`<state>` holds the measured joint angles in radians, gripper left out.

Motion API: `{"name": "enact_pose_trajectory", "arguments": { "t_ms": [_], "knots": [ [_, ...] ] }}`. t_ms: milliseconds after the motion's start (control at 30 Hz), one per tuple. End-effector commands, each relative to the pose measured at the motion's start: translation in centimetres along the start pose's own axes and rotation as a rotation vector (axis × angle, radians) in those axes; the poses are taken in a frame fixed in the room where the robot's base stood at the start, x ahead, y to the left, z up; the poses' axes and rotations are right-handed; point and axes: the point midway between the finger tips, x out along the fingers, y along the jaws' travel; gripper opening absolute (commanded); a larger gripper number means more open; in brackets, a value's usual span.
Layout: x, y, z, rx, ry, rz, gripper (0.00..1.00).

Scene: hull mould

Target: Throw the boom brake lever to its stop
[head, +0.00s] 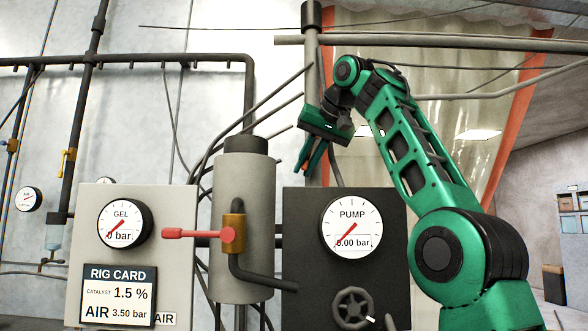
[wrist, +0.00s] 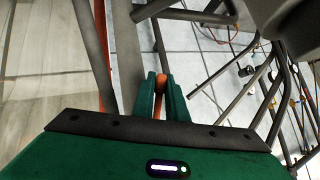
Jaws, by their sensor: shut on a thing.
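My gripper (head: 304,168) is raised beside the upright grey boom post (head: 312,85), with its fingers pointing down. In the wrist view its two green fingers (wrist: 161,95) are closed around an orange grip (wrist: 159,82). A thin dark rod (wrist: 156,50) runs from this grip toward the post; I take it as the boom brake lever.
A grey panel with a GEL gauge (head: 125,223) and a red-handled valve (head: 195,234) stands at the lower left. A black PUMP panel (head: 304,225) stands below my gripper. A grey cylinder (head: 240,190), hoses and overhead pipes (head: 440,42) are close by.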

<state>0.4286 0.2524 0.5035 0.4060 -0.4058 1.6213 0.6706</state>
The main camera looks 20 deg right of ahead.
Motion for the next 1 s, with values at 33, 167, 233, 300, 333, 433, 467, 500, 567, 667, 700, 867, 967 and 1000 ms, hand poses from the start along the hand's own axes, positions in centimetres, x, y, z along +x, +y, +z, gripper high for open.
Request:
{"name": "enact_pose_trajectory", "arguments": {
  "t_ms": [33, 167, 233, 300, 333, 433, 467, 500, 567, 667, 700, 867, 967, 1000],
  "knots": [
    [-0.03, 0.05, -0.15, -0.006, 0.004, 0.003, 0.00],
    [-0.14, 0.48, -0.24, -0.017, 0.003, 0.017, 0.00],
    [-0.19, 0.60, -0.27, -0.019, 0.003, 0.021, 0.00],
    [-0.22, 0.68, -0.31, -0.019, 0.004, 0.023, 0.00],
    [-0.23, 0.70, -0.32, -0.019, 0.005, 0.023, 0.00],
    [-0.26, 0.73, -0.35, -0.019, 0.006, 0.023, 0.00],
    [-0.27, 0.73, -0.36, -0.019, 0.006, 0.023, 0.00],
    [-0.28, 0.74, -0.37, -0.019, 0.007, 0.023, 0.00],
    [-0.30, 0.75, -0.38, -0.019, 0.007, 0.023, 0.00],
    [-0.33, 0.76, -0.40, -0.018, 0.008, 0.023, 0.24],
    [-0.32, 0.77, -0.38, -0.018, 0.007, 0.024, 0.31],
    [-0.28, 0.89, -0.32, -0.017, 0.004, 0.026, 0.31],
    [-0.25, 0.94, -0.29, -0.016, 0.002, 0.028, 0.31],
    [-0.23, 0.96, -0.29, -0.016, 0.002, 0.028, 0.31]
  ]
}}
